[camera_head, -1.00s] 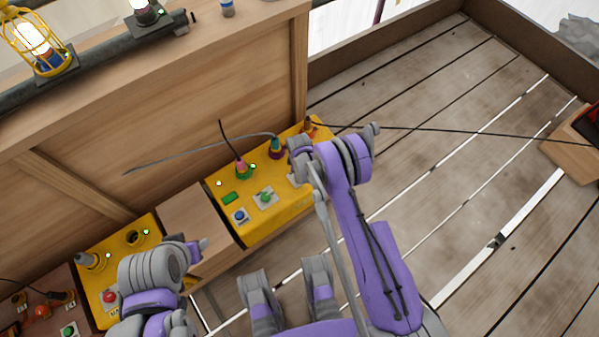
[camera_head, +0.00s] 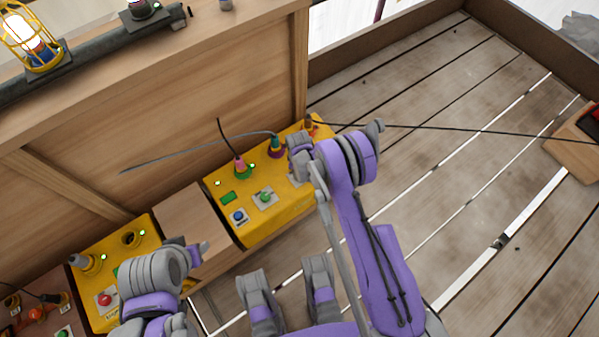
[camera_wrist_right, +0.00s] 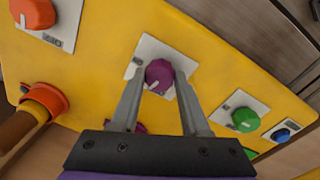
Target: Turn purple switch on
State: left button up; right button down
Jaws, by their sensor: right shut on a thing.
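The purple switch (camera_wrist_right: 158,76) is a round knob on a white plate (camera_wrist_right: 150,50) on the yellow panel, in the right wrist view. A pale mark shows on its lower left side. My right gripper (camera_wrist_right: 164,84) is shut on the knob, with one fingertip on each side. In the head view my right arm hides the knob and the fingertips; only part of a pale plate shows beside the arm on the yellow box (camera_head: 224,202). My left gripper (camera_head: 200,247) is near another yellow box at the lower left, apart from the purple switch; its jaws are not clear.
A green knob (camera_wrist_right: 245,119) and a blue button (camera_wrist_right: 284,134) lie to the right of the purple switch in the wrist view. Cables run from plugs on the box.

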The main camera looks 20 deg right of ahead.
jog(key=m+b, duration=0.1)
jog(key=m, duration=0.1)
jog(key=shift+f+m+b, duration=0.1)
jog(key=shift+m+b, duration=0.25)
jog(key=shift+m, duration=0.05)
jog(key=m+b, duration=0.1)
jog(key=m, duration=0.2)
jog(key=shift+m+b, duration=0.3)
jog(key=shift+b, duration=0.05)
jog(key=m+b, duration=0.1)
jog(key=m, duration=0.2)
jog(key=shift+w+m, duration=0.1)
jog(key=shift+m, duration=0.2)
jog(key=m, duration=0.4)
jog(key=shift+m+g, duration=0.3)
jog(key=shift+m, duration=0.1)
jog(key=shift+c, duration=2)
grip_release()
jog(key=shift+r, duration=0.2)
notch_tip(320, 180, up, 11)
jog(key=p, duration=0.2)
jog(key=shift+w+a+f, duration=0.15)
jog(key=shift+a, duration=0.1)
